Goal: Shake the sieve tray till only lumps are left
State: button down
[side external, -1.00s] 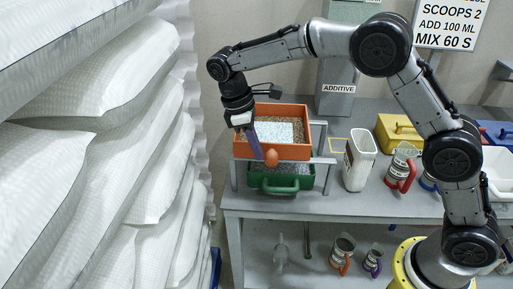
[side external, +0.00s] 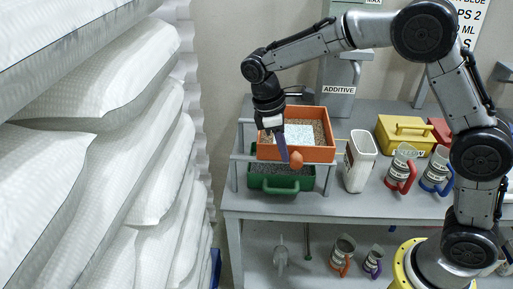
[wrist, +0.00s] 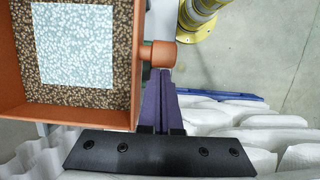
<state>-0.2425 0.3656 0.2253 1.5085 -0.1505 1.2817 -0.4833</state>
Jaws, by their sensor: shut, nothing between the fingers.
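The orange sieve tray (side external: 318,154) sits on the grey rack, with a round orange knob (side external: 296,160) on its front. In the wrist view the tray (wrist: 80,118) holds a pale speckled square patch (wrist: 73,44) bordered by brown grainy material (wrist: 119,55). My gripper (side external: 285,159) has purple fingers, pressed together and empty. They stand at the left side of the knob, seemingly touching it, not around it. The wrist view shows the shut fingers (wrist: 160,76) right beside the knob (wrist: 162,55). A green tray (side external: 282,183) with grey grains is underneath.
A white container (side external: 359,162), jugs with red (side external: 400,170) and blue handles, and a yellow box (side external: 405,133) stand right of the rack. The additive dispenser (side external: 340,90) is behind. Stacked white sacks (side external: 90,150) fill the left side.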

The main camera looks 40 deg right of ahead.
jog(key=shift+s+d+f, duration=0.1)
jog(key=shift+s, duration=0.05)
jog(key=w+a+r, duration=0.2)
jog(key=r, duration=0.3)
jog(key=w+a+r, duration=0.3)
jog(key=r, duration=0.2)
jog(key=shift+r, duration=0.35)
jog(key=shift+d, duration=0.1)
